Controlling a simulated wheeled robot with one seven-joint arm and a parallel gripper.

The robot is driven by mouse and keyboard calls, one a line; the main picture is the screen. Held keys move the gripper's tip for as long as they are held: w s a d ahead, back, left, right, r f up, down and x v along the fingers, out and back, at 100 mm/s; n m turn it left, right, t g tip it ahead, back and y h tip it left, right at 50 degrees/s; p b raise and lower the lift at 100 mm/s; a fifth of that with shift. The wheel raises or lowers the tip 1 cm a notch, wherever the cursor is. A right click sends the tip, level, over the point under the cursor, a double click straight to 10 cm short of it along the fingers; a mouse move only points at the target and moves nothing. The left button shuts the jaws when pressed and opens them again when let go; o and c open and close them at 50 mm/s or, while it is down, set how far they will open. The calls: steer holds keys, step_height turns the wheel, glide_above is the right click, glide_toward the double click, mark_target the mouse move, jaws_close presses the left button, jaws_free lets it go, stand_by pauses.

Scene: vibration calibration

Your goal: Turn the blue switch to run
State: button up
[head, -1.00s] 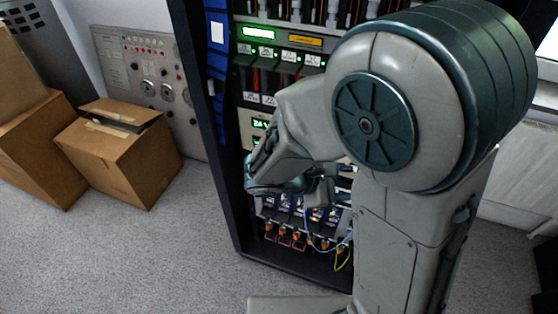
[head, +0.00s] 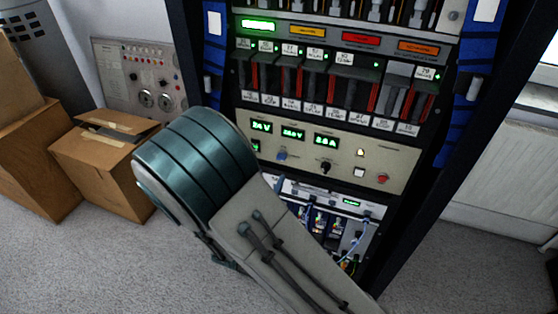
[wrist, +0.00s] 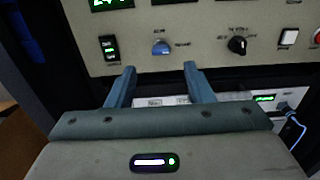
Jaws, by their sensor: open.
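The blue switch (wrist: 161,47) is a small rounded knob on the beige control panel (wrist: 205,50). It also shows in the head view, where the blue switch (head: 282,155) sits below the green readouts. The labels beside it are too small to read, so its setting cannot be told. My gripper (wrist: 159,70) is open and empty, its two blue-grey fingers pointing at the panel. The blue switch lies between and just beyond the fingertips in the wrist view; no contact shows. In the head view my gripper is hidden behind my arm.
Right of the blue switch are a black knob (wrist: 237,45), a white square button (wrist: 289,37) and a red button (head: 382,179). A lit rocker switch (wrist: 109,47) is to its left. Wires (head: 357,240) hang below the panel. Cardboard boxes (head: 100,165) stand left.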

mark_target(280, 159)
steer(key=x, duration=0.8)
steer(key=shift+w, duration=0.1)
steer(key=shift+c, duration=0.4)
steer(key=c, duration=0.9)
